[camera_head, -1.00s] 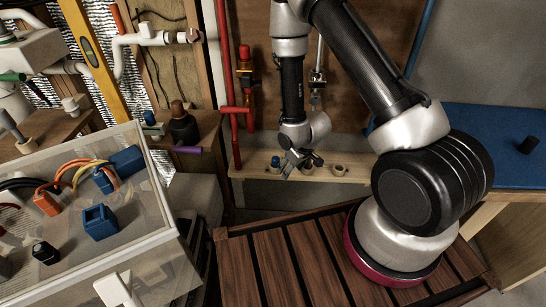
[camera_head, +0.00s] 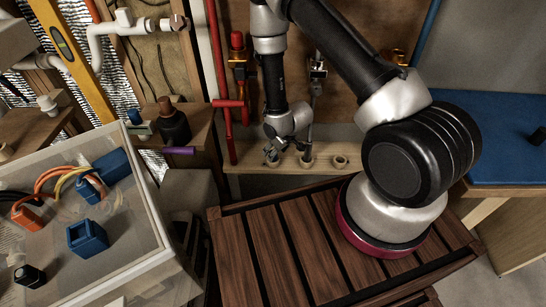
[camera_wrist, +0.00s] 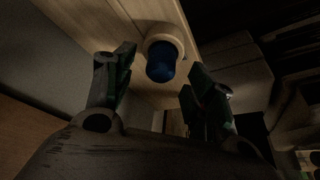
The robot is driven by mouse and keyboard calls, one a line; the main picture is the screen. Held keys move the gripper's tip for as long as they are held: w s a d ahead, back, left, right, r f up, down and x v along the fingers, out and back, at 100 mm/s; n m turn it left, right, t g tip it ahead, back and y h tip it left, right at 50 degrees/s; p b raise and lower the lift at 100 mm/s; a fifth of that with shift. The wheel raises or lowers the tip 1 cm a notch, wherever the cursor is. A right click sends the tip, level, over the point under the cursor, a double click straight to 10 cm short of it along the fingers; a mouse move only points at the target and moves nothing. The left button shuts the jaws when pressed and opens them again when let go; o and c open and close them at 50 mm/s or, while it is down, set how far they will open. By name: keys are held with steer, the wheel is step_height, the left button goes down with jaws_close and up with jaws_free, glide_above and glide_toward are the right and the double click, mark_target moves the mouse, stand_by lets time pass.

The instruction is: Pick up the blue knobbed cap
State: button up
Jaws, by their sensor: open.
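The blue knobbed cap (camera_wrist: 160,60) shows in the wrist view, set in a round pale ring (camera_wrist: 172,38) on the wooden ledge. My gripper (camera_wrist: 158,75) is open, with one finger on each side of the cap in that view. No contact with the cap can be made out. In the head view my gripper (camera_head: 286,152) hangs low over the left part of the ledge (camera_head: 245,165). The cap there is mostly hidden by my gripper.
Two more round holders, a middle one (camera_head: 307,161) and a right one (camera_head: 340,162), stand on the ledge. A red pipe (camera_head: 226,115) rises close left of my gripper. A slatted wooden bench (camera_head: 290,245) and a clear bin (camera_head: 130,265) are in front.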

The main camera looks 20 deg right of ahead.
steer(key=shift+x, duration=0.75)
steer(key=c, duration=1.1)
step_height(320, 180, up, 10)
